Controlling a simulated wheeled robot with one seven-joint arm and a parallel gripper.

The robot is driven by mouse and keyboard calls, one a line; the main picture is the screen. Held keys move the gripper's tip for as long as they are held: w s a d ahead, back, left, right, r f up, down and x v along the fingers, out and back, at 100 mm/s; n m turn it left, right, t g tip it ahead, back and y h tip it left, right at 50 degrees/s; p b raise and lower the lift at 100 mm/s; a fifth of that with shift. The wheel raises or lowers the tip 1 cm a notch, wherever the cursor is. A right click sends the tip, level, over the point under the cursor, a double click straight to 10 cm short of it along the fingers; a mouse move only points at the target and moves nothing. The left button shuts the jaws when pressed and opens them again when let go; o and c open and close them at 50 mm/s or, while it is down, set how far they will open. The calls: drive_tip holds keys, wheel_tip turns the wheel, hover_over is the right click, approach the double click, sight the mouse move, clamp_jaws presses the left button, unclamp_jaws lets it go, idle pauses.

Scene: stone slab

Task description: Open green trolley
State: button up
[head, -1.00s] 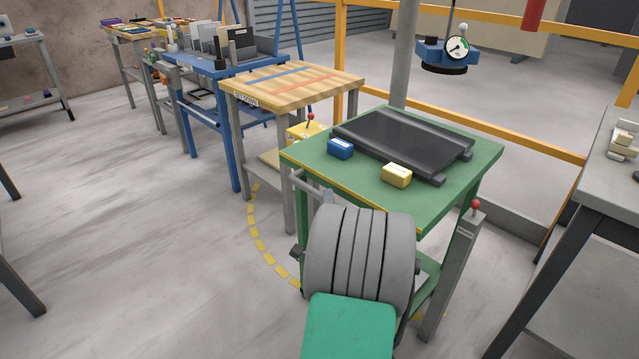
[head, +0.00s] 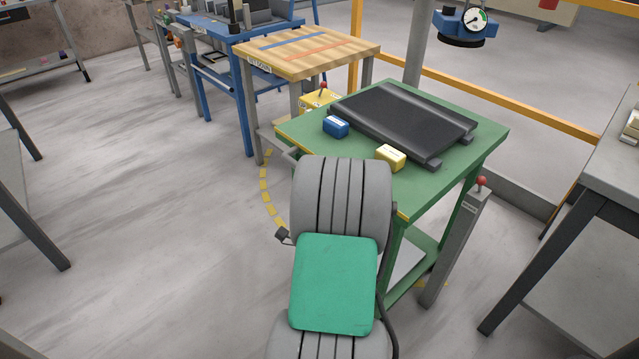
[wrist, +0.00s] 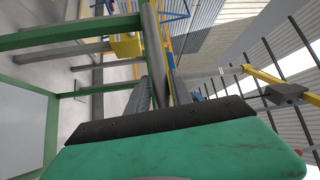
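The green trolley (head: 425,178) stands in the middle right of the head view, with a green top and an open frame below. Its grey handle bar (head: 283,143) shows in part at the near left edge; my arm covers the rest. In the wrist view, a green frame (wrist: 50,135) lies at the left and a grey bar (wrist: 154,55) runs down to my gripper (wrist: 158,95). Dark finger shapes show beside the bar's lower end. I cannot tell whether they grip it. My gripper is hidden behind my arm in the head view.
A black ribbed slab (head: 405,122), blue box (head: 336,127) and yellow box (head: 390,157) lie on the trolley top. A grey post (head: 455,245) with a red knob stands at its right. A wooden-topped table (head: 310,55) stands behind left. Floor at left is clear.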

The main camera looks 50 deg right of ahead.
drive_tip(key=shift+o, duration=1.3)
drive_tip(key=b+v, duration=0.1)
drive_tip(key=v, duration=0.6)
drive_tip(key=shift+s+a+b, duration=0.15)
drive_tip(key=shift+a+b, duration=0.15)
drive_tip(key=shift+a, duration=0.05)
